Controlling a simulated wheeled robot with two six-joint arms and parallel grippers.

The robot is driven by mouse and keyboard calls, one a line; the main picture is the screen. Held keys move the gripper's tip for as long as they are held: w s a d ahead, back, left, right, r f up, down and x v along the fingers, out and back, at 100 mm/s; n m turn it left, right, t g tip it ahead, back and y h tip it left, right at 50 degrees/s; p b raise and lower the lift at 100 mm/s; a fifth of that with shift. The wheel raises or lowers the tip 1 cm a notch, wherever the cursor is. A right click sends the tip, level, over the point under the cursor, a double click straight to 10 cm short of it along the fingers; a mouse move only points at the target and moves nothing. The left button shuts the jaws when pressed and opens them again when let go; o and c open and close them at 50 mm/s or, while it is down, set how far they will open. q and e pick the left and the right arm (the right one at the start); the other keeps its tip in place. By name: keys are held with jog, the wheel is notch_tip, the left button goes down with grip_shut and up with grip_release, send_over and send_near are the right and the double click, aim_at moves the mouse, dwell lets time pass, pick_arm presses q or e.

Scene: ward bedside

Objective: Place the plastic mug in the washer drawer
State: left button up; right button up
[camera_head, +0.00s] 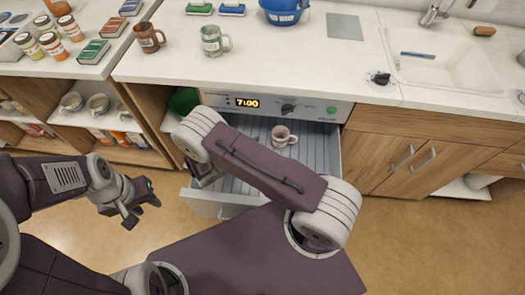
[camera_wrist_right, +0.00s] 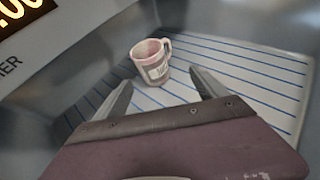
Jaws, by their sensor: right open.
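A pale pink mug (camera_head: 284,136) with a label stands upright on the ribbed floor of the open washer drawer (camera_head: 312,148). In the right wrist view the mug (camera_wrist_right: 151,62) is just beyond my right fingertips, with its handle to the right. My right gripper (camera_wrist_right: 161,80) is open and empty, inside the drawer (camera_wrist_right: 285,90) and apart from the mug. In the head view my right arm hides its fingers. My left gripper (camera_head: 142,207) is open and empty, left of the drawer and away from it.
A brown mug (camera_head: 148,38) and a grey-green mug (camera_head: 215,40) stand on the counter (camera_head: 275,60), near a blue tub (camera_head: 284,10). A sink (camera_head: 440,65) is at the right. The washer panel (camera_head: 278,106) is above the drawer. Shelves with cups are at the left.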

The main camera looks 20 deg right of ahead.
jog(key=s+a+r+m+g+y, duration=0.1)
jog(key=s+r+m+y, duration=0.4)
jog(key=m, duration=0.5)
jog(key=s+a+r+m+g+y, duration=0.1)
jog(key=s+r+m+y, duration=0.5)
jog(key=r+m, duration=0.4)
jog(key=shift+a+m+y, duration=0.2)
jog(key=shift+m+y, duration=0.3)
jog(key=shift+y, duration=0.4)
